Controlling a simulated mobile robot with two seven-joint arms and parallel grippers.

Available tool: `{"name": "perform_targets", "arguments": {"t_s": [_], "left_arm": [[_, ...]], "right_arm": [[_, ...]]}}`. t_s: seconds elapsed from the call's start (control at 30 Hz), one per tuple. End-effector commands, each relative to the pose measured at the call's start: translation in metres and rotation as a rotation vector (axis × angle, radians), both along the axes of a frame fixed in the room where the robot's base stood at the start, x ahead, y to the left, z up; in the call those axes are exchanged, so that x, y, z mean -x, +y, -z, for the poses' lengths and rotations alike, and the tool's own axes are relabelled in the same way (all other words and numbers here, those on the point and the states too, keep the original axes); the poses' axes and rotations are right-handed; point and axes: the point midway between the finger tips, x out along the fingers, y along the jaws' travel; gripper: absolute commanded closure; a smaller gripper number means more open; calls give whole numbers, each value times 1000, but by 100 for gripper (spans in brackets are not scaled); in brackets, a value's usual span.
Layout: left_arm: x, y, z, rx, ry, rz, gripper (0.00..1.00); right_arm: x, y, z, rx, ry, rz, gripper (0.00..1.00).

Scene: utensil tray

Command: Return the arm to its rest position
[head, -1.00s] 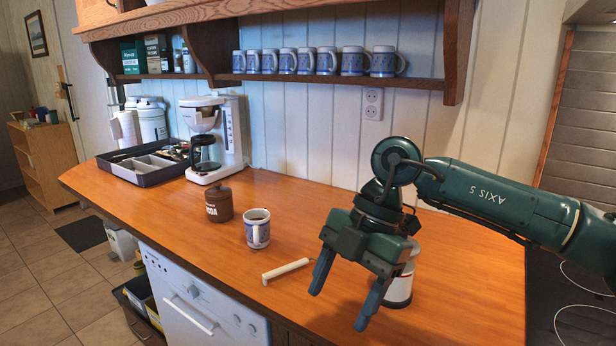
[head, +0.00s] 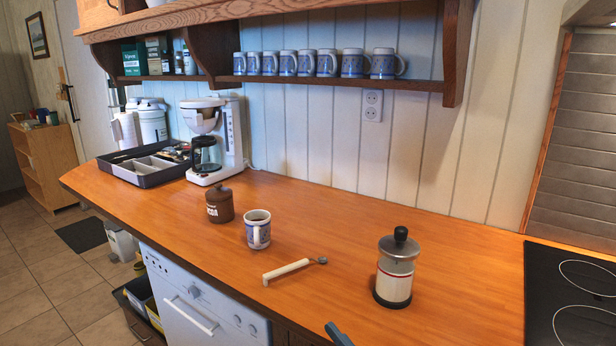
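One dark teal fingertip of my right gripper (head: 338,334) shows at the bottom edge of the head view, right of centre. The rest of that gripper and its arm are out of the picture, so its opening is hidden. It touches nothing that I can see. My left gripper is not in view. In front of the fingertip, on the wooden counter (head: 460,300), a white-handled utensil (head: 287,271) with a small metal end lies flat. A metal and white grinder-like canister (head: 394,270) with a black knob stands upright to the right.
A blue-white mug (head: 258,232) and a brown lidded jar (head: 220,206) stand mid-counter. A dark divided utensil tray (head: 155,179) and a white coffee maker (head: 212,140) are at the back left. A black cooktop (head: 572,295) is at right. The counter's back right is clear.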

Motion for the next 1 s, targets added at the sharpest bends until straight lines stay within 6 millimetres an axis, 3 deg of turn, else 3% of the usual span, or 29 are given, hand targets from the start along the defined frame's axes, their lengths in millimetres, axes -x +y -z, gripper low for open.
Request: {"name": "perform_targets", "arguments": {"t_s": [0.03, 0.2, 0.3, 0.5, 0.53, 0.6, 0.8, 1.0], "left_arm": [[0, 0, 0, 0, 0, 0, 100], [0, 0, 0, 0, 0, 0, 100], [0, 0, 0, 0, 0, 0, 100], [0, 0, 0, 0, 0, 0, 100], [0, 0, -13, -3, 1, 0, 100], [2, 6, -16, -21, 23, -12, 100], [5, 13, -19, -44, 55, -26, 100], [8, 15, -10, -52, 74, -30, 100]], "right_arm": [[7, -17, 32, 26, 114, 79, 35], [41, -65, 118, 163, 419, 246, 35], [68, -85, 156, 238, 558, 290, 35], [128, -115, 209, 370, 791, 319, 35], [125, -117, 198, 374, 789, 325, 35], [124, -119, 191, 383, 799, 335, 35], [126, -126, 189, 406, 830, 354, 35], [127, -128, 193, 409, 837, 358, 35]]}}
